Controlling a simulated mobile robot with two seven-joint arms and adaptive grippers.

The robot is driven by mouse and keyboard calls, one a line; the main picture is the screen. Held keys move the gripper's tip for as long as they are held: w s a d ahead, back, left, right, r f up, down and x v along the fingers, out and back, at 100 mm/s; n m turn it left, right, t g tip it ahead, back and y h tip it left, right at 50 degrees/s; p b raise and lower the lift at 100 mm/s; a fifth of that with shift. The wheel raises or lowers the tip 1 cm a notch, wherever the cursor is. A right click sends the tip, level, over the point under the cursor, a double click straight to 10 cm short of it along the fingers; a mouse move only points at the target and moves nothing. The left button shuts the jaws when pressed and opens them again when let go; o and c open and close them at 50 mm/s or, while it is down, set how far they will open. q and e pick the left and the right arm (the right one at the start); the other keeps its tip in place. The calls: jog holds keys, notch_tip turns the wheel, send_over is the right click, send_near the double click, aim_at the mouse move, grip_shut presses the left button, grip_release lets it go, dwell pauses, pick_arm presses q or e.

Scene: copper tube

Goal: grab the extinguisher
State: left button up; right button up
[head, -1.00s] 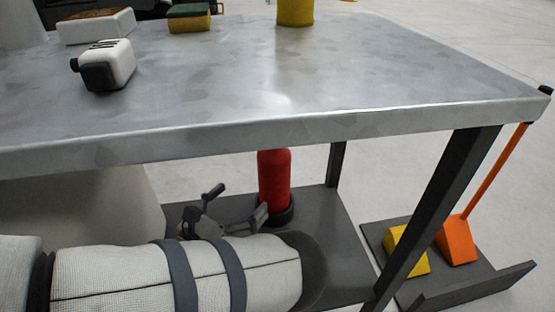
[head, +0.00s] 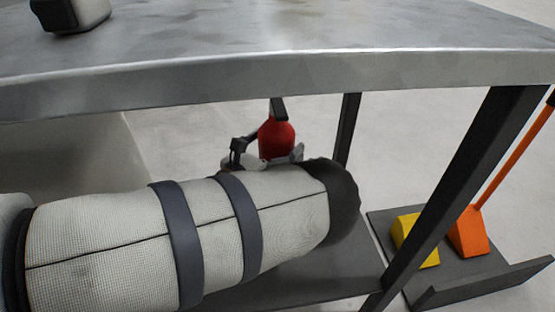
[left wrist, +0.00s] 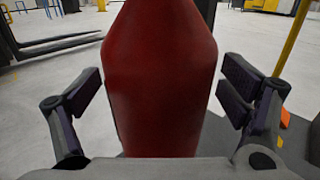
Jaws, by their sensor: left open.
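The red extinguisher (head: 277,138) stands upright below the tabletop, with a dark top part near the table's edge. Its lower part is hidden behind my left forearm in the head view. My left gripper (head: 268,155) is at the extinguisher, partly hidden by the same forearm. In the left wrist view the red body (left wrist: 160,75) fills the middle, between the two open fingers of the left gripper (left wrist: 165,95). My right gripper is not in view.
The metal tabletop (head: 300,75) lies above my left arm. A dark table leg (head: 450,185) stands to the right, and a thinner one (head: 347,130) behind. A yellow block (head: 414,240) and an orange wedge-shaped thing (head: 469,233) with a handle are beyond the right leg.

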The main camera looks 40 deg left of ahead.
pick_arm(q)
jog(key=c, duration=1.9)
jog(key=shift+r, duration=0.15)
jog(key=shift+c, duration=0.7)
